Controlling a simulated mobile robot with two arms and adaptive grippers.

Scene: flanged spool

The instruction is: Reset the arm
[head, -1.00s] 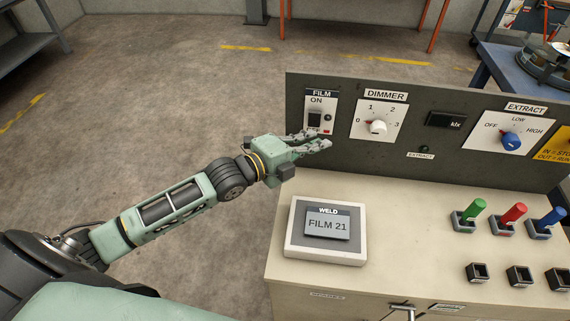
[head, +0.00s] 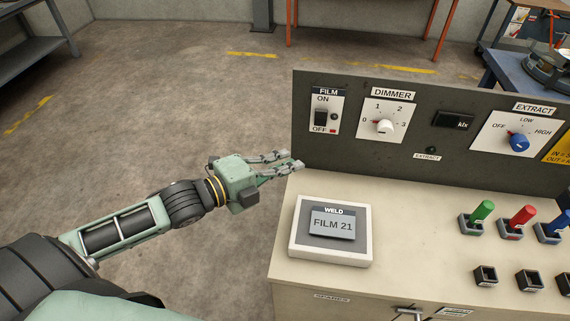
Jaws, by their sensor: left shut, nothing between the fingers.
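My left gripper (head: 295,160) is at the left edge of the dark control panel (head: 350,155), over the bench's back left corner. Its fingers point right and are close together, with nothing held. It is apart from the FILM switch (head: 321,117), which is now fully in view above and right of the fingertips. My right gripper is not in view.
A WELD screen reading FILM 21 (head: 332,224) lies on the bench top (head: 410,230). The panel carries a DIMMER knob (head: 384,126) and a blue EXTRACT knob (head: 519,142). Green (head: 482,211) and red (head: 522,216) handles stand at right. Open floor (head: 150,110) lies left.

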